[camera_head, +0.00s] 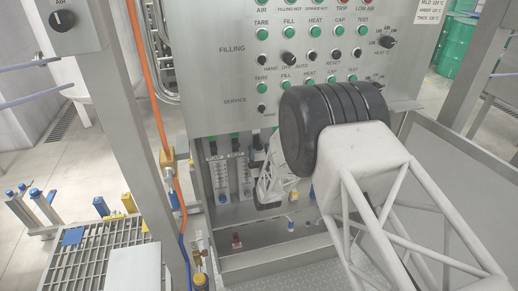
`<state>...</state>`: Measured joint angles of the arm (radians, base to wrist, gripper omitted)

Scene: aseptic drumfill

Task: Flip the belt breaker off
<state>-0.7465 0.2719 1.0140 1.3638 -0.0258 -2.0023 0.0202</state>
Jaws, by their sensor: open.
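Below the steel control panel (210,85) is a recessed lower section with upright pale units that have dark tops, one at the left (221,180) and one beside it (243,178). Their labels are too small to read, so I cannot tell which, if any, is the belt breaker or how it is set. My gripper (268,205) shows only as a small dark end below a white link, in front of this lower section and right of the pale units. My large black arm joint hides part of the area. The fingers are hard to make out; nothing held is visible.
Rows of green buttons and black knobs cover the panel above. A steel post (150,110) with an orange hose (146,60) stands at the left. A grated table (95,262) is at lower left. A steel side wall (470,185) is at the right. Green drums (455,45) stand behind.

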